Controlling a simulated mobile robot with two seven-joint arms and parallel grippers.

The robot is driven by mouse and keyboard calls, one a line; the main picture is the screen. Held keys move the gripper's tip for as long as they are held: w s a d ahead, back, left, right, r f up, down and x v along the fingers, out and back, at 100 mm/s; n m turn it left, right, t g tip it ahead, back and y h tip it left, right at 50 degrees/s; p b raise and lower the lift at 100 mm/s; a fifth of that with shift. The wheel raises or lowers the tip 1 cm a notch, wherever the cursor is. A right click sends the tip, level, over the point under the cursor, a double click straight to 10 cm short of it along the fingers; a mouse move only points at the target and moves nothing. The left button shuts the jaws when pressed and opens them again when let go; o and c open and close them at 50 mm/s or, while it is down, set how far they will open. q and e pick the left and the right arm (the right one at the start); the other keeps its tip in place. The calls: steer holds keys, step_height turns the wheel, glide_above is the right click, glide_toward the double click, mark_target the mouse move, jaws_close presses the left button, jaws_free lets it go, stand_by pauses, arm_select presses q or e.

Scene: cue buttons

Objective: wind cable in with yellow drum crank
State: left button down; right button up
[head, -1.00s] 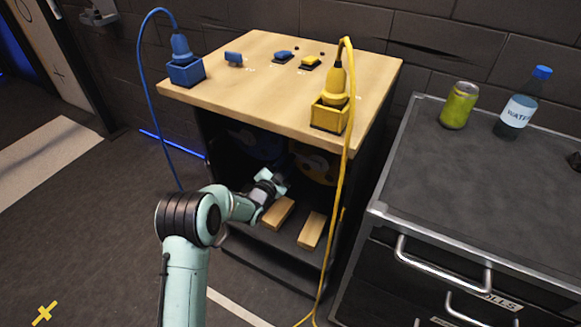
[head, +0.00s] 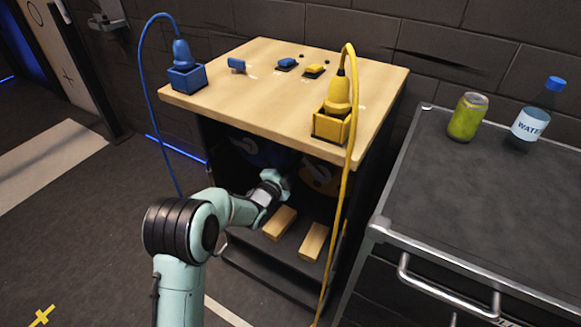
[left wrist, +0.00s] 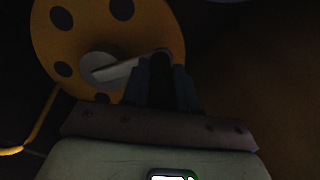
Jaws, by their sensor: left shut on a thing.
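The yellow drum (left wrist: 85,35) with dark round holes fills the upper left of the left wrist view. In the head view the yellow drum (head: 320,175) shows dimly inside the cabinet. Its pale crank (left wrist: 118,70) runs from the hub to the right, and its end lies between my left gripper's fingers. My left gripper (left wrist: 165,80) is shut on the crank; in the head view the gripper (head: 285,180) reaches into the cabinet. The yellow cable (head: 345,190) hangs from the yellow plug (head: 339,95) down the cabinet front. My right gripper is not in view.
The blue drum (head: 262,152) sits left of the yellow one. Two wooden blocks (head: 280,222) lie on the cabinet floor. A blue plug (head: 182,53), its cable and small switches are on the wooden top (head: 250,75). A dark drawer unit (head: 470,200) stands at right.

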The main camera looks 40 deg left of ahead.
arm_select(q)
steer(key=shift+w+d+r, duration=0.1)
steer(key=shift+r, duration=0.3)
steer(key=c, duration=0.9)
jaws_free()
steer(key=shift+f, duration=0.2)
steer(key=p+v, duration=0.1)
steer(key=v, duration=1.2)
steer(key=shift+s+p, duration=0.25)
steer(key=shift+p, duration=0.15)
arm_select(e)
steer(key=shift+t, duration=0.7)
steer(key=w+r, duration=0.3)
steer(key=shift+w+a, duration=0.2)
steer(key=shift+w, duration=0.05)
